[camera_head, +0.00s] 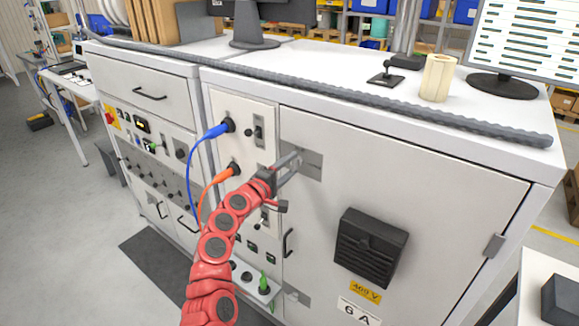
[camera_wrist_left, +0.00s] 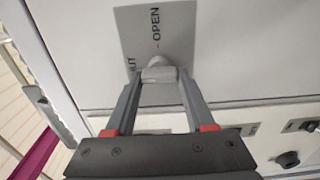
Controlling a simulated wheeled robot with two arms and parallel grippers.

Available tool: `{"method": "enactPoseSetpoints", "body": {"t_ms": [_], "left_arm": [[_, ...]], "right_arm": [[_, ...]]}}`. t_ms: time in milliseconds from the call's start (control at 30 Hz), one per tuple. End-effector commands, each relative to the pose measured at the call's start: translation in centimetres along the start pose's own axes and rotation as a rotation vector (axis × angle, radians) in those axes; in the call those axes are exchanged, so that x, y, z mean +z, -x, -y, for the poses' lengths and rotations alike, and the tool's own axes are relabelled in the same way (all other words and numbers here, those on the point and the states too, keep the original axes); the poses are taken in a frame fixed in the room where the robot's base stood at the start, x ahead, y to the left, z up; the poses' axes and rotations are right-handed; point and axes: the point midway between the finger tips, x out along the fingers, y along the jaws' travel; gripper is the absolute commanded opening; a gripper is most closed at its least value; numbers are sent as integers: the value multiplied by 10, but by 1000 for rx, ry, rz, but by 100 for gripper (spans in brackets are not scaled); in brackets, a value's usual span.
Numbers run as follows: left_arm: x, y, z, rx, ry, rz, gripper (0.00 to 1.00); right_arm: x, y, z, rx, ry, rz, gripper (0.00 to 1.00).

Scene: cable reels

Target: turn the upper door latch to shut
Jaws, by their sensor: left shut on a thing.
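The upper door latch (camera_wrist_left: 160,74) is a light grey handle on a grey plate (camera_wrist_left: 180,40). The plate is marked OPEN, with a second word partly cut off to "UT". In the head view the upper latch plate (camera_head: 311,166) sits at the upper left of the large cabinet door (camera_head: 420,190). My left gripper (camera_head: 291,162) is at this plate, its fingers on either side of the latch. In the left wrist view my left gripper (camera_wrist_left: 163,84) is shut on the latch. The fingers hide part of it, so I cannot tell its exact angle. My right gripper is out of view.
A lower latch plate (camera_head: 296,294) is near the door's bottom left. A black vent box (camera_head: 369,246) juts from the door. Blue (camera_head: 190,165) and orange (camera_head: 208,188) cables hang left of my arm. A ribbed dark bar (camera_head: 330,91) lies along the cabinet's top edge.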

Motion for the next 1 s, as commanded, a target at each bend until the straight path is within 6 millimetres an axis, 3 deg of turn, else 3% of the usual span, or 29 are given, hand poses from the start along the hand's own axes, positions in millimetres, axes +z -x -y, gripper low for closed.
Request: {"method": "enactPoseSetpoints", "body": {"t_ms": [100,133,300,733,1000], "left_arm": [[0,0,1,-1,2,1,0],[0,0,1,-1,2,1,56],[0,0,0,-1,1,1,84],[1,6,0,3,1,3,84],[-1,38,3,4,1,-3,84]], "right_arm": [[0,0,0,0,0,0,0],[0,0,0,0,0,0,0],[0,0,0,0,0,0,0],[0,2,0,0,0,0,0],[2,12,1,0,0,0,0]]}}
